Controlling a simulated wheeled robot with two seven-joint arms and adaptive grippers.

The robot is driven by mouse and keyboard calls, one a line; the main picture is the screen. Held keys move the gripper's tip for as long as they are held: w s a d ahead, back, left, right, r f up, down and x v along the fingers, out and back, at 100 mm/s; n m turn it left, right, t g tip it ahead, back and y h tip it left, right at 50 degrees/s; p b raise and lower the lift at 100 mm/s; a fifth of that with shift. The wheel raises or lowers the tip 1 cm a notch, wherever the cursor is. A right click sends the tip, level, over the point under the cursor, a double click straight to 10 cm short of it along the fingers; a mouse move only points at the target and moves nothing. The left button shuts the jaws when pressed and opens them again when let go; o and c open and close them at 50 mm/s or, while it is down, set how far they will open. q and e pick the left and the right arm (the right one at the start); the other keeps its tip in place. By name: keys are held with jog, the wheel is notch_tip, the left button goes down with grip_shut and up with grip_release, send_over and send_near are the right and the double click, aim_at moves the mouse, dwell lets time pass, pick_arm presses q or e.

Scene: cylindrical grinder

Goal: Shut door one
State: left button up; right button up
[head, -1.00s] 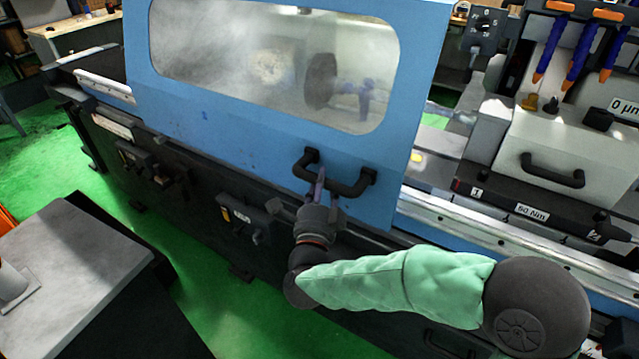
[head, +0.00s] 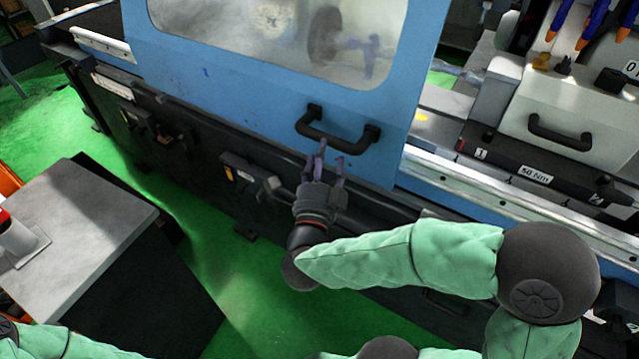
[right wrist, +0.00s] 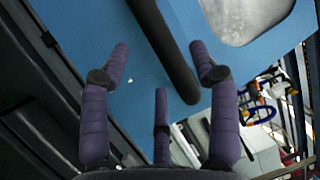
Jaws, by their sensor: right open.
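The blue sliding door (head: 250,110) with a clear window (head: 290,35) covers the left and middle of the machine; no number shows on it. Its black bar handle (head: 335,135) sits low on the door's right part. My right gripper (head: 330,158) is open just below the handle, its purple fingers pointing up toward it. It holds nothing. In the right wrist view, the handle (right wrist: 165,45) runs slantwise beyond the spread fingers (right wrist: 158,70) and appears apart from them. My left gripper is out of view.
Right of the door's edge, the machine shows a bare rail (head: 480,190) and a white housing (head: 560,115) with its own black handle (head: 558,133). A grey-topped cabinet (head: 75,235) stands at the left. Green floor (head: 230,300) lies free between cabinet and machine.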

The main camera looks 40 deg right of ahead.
jog(key=v, duration=0.7)
dwell(0.6)
